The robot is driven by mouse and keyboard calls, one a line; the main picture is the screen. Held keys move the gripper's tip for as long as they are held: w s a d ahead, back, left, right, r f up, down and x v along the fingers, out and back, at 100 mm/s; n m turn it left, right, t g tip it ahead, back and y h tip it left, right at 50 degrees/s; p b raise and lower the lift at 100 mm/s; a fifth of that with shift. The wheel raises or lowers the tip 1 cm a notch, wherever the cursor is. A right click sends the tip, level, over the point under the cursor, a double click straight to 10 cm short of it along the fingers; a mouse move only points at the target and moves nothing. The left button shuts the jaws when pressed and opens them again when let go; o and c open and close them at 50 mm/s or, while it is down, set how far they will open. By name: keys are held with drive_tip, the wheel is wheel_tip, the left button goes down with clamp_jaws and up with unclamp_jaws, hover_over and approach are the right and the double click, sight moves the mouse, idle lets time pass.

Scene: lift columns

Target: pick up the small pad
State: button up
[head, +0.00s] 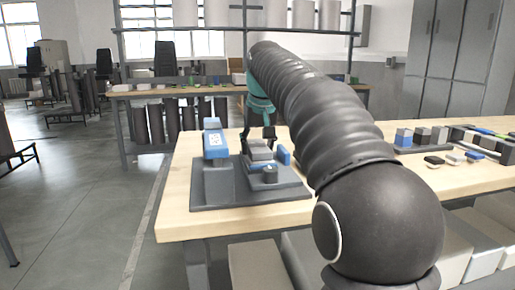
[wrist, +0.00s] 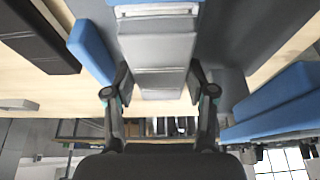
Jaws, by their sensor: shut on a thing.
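My gripper (head: 259,136) reaches down over the dark grey base plate (head: 225,200) on the wooden table. In the wrist view my gripper's (wrist: 158,82) two fingers press on both sides of a light grey block (wrist: 157,52), which looks like the small pad. In the head view the grey block (head: 260,151) sits among the parts on the plate, with my fingers at its back. I cannot tell whether it is clear of what lies under it.
A blue-topped device (head: 215,143) stands on the plate to the left, and a small blue piece (head: 284,154) stands close on the right. A tray of small blocks (head: 438,137) and several loose pieces lie farther right. The table's front left is bare wood.

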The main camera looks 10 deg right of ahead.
sight(256, 143)
drive_tip(key=shift+r, duration=0.1)
wheel_tip(256, 143, up, 4)
drive_tip(key=shift+r, duration=0.25)
drive_tip(key=s+d+r, duration=0.6)
drive_tip(key=d, duration=0.4)
drive_tip(key=shift+r, duration=0.4)
